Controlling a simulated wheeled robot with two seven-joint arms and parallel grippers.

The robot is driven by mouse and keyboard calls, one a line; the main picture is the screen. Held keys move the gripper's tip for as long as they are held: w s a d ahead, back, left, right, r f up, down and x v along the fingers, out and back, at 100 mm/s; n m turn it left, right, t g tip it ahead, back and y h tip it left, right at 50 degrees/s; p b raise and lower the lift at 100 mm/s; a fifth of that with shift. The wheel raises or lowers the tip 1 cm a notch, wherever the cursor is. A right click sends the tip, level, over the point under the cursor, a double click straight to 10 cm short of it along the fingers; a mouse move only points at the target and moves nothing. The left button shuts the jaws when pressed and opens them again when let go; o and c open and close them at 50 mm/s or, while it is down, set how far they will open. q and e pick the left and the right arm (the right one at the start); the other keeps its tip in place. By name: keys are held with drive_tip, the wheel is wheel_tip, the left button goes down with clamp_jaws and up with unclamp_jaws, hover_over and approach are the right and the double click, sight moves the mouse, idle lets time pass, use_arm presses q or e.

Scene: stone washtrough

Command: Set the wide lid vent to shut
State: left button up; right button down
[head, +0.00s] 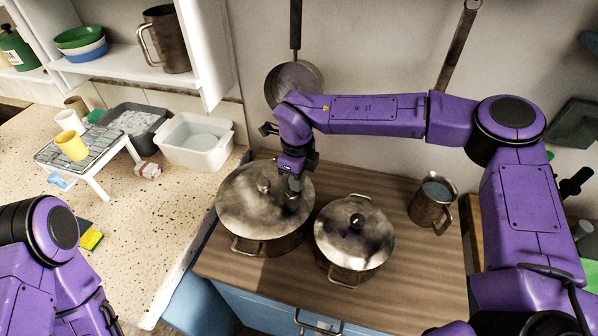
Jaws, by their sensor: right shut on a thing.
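The wide pot's lid (240,202) is a domed, stained metal lid with a round knob (264,186) in its middle. It sits on the wide pot (268,246) at the left of the wooden top. My right gripper (295,190) reaches down onto the right side of this lid, beside the knob. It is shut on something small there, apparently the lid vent. The fingers hide the vent, so its setting cannot be seen. My left arm shows at the lower left, but its gripper is outside the view.
A smaller lidded pot (354,238) with a dark knob stands close to the right. A metal jug (432,204) stands farther right. A pan (294,82) hangs on the wall behind. A white basin (196,141) and a dish rack (88,148) stand on the speckled counter.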

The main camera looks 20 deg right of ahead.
drive_tip(key=n+p, duration=0.2)
drive_tip(key=n, duration=0.1)
drive_tip(key=w+n+p, duration=0.1)
drive_tip(key=p, duration=0.1)
drive_tip(key=shift+a+r, duration=0.25)
drive_tip(key=shift+a, duration=0.05)
drive_tip(key=shift+w+a+f+n+p, duration=0.15)
drive_tip(key=shift+n+p, duration=0.35)
drive_tip(key=shift+n, duration=0.4)
drive_tip(key=shift+w+a+n+p, duration=0.15)
drive_tip(key=shift+n+p, duration=0.35)
drive_tip(key=shift+n, duration=0.4)
drive_tip(key=shift+s, duration=0.1)
drive_tip(key=c, duration=1.2)
unclamp_jaws()
wheel_tip(320, 180, up, 10)
drive_tip(key=b, duration=0.3)
drive_tip(key=shift+r, duration=0.2)
